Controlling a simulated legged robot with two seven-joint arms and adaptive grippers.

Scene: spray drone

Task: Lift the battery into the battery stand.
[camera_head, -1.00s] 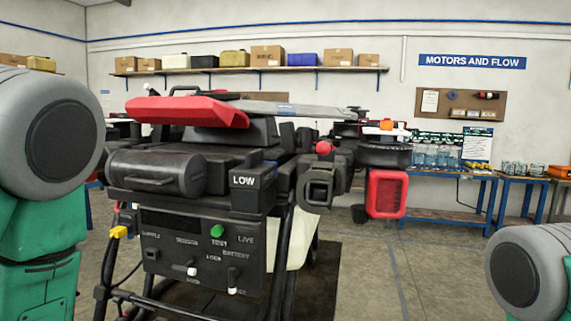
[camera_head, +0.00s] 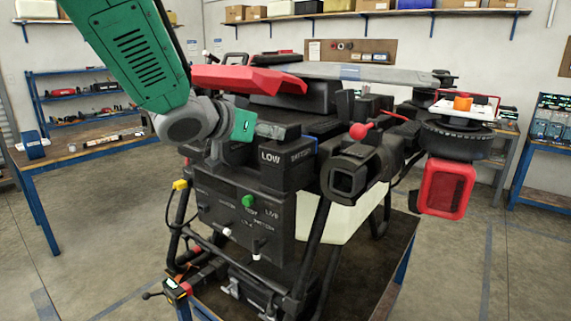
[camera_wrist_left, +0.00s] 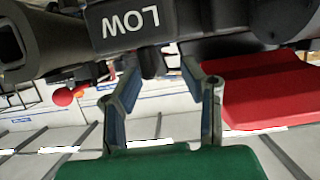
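A large black spray drone (camera_head: 345,105) with red and grey folded arms stands on a dark-topped stand. A black block marked LOW (camera_head: 270,158) is on its front, above a panel with a green button and white switches. My left gripper (camera_head: 218,150) is by the drone's front left, beside this block. In the left wrist view its two fingers (camera_wrist_left: 160,75) are apart with nothing held; the LOW block (camera_wrist_left: 130,22) is just beyond them. A black case with latches (camera_head: 250,292) sits low under the panel. I cannot tell which part is the battery or its stand. My right gripper is out of view.
A red-framed part (camera_head: 445,188) and a black square nozzle (camera_head: 350,178) jut out at the drone's right. A yellow plug (camera_head: 181,185) and cables hang at its left. A blue-legged table (camera_head: 85,150) is at the left. The floor in front is clear.

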